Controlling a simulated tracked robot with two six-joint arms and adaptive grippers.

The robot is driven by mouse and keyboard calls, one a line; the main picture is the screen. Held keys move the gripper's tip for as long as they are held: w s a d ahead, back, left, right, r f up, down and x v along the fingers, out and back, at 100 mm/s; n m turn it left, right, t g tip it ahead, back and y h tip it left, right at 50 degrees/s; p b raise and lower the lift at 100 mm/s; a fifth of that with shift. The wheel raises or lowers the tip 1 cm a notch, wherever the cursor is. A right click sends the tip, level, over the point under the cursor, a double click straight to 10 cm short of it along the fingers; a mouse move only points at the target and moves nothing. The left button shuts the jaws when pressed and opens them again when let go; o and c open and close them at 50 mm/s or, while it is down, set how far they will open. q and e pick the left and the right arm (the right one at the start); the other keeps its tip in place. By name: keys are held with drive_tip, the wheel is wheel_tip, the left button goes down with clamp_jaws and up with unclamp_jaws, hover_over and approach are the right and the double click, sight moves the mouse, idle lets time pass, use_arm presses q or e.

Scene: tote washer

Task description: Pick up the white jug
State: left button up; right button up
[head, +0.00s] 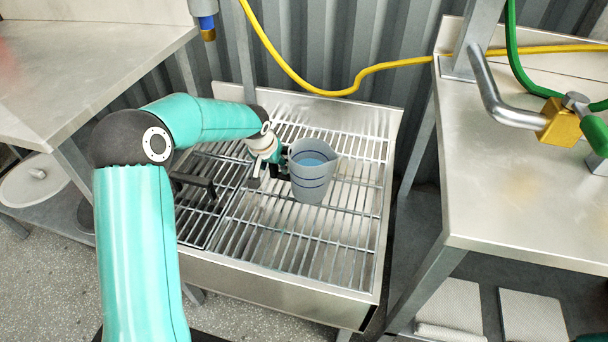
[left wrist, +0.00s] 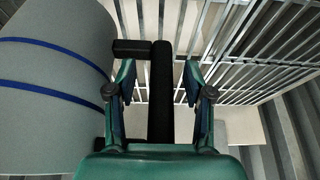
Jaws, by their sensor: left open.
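The white jug (head: 312,184) looks pale grey, with thin dark bands and blue inside. It stands upright on the slatted metal grate (head: 262,212). In the left wrist view the jug (left wrist: 45,105) fills the left side with blue bands. Its black handle (left wrist: 160,100) runs between the two fingers of my left gripper (left wrist: 158,75). The fingers are open, with a gap to the handle on each side. In the head view my left gripper (head: 274,168) is at the jug's left side, partly hidden by its own wrist. My right gripper is out of view.
A black bracket-like piece (head: 194,184) sits on the grate's left part. Metal tables stand left (head: 80,60) and right (head: 530,190). A yellow hose (head: 340,92) hangs behind the grate. The grate's front and right parts are clear.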

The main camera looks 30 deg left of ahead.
use_arm(q)
drive_tip(key=shift+c, duration=0.3)
clamp_jaws()
drive_tip(key=shift+w+r, duration=0.1)
drive_tip(key=shift+r, duration=0.1)
